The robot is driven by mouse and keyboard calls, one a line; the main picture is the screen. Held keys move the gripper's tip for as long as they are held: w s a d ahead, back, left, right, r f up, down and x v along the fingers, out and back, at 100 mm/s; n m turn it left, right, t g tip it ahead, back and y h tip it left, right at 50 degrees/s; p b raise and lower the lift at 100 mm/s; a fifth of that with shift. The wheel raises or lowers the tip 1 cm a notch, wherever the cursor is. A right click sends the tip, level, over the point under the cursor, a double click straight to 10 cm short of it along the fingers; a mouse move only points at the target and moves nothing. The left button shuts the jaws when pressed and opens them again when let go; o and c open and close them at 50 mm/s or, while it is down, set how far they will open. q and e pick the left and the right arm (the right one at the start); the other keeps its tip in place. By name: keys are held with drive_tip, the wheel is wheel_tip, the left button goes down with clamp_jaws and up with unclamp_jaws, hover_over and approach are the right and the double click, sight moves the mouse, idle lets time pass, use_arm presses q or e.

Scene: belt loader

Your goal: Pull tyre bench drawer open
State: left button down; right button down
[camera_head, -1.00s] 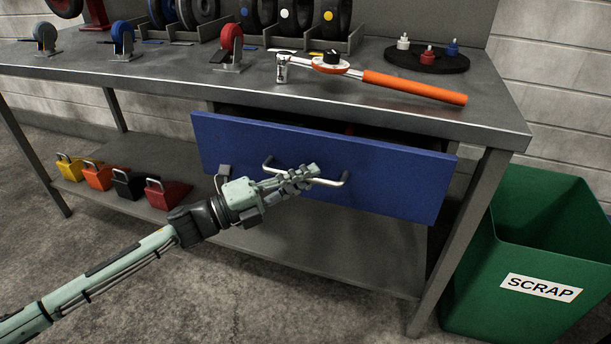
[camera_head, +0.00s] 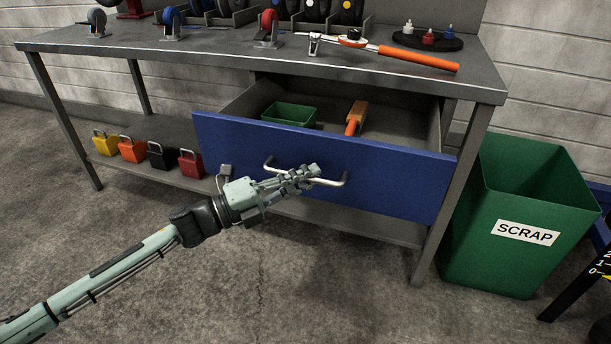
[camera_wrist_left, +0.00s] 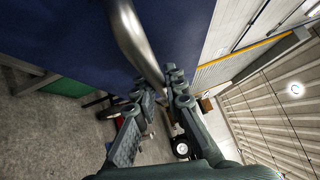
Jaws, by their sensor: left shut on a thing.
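The tyre bench drawer (camera_head: 235,145) has a blue front and stands well out from under the bench top, its inside visible from above. A green tray (camera_head: 289,115) and an orange-handled tool (camera_head: 356,118) lie in it. My left gripper (camera_head: 312,172) is shut on the silver bar handle (camera_head: 334,183) near the middle of the drawer front. In the left wrist view the handle (camera_wrist_left: 136,42) runs down from the blue front to between my fingers (camera_wrist_left: 155,98). My right gripper is in neither view.
The grey bench (camera_head: 120,46) carries casters, wheels in a rack, a torque wrench (camera_head: 415,57) and a round black tray (camera_head: 428,41). Several coloured padlocks (camera_head: 132,148) sit on the lower shelf. A green scrap bin (camera_head: 515,215) stands close at the right. The floor in front is clear.

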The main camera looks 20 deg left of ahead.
use_arm(q)
drive_tip(key=shift+s, duration=0.35)
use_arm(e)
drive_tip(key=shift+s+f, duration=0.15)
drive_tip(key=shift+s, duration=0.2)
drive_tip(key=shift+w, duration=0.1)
use_arm(q)
drive_tip(key=c, duration=1.6)
unclamp_jaws()
drive_tip(key=shift+o, duration=0.2)
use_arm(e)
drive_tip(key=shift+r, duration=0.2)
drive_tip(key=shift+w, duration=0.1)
use_arm(q)
drive_tip(key=v, duration=1.2)
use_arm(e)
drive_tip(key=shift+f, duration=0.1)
use_arm(q)
drive_tip(key=shift+r, duration=0.1)
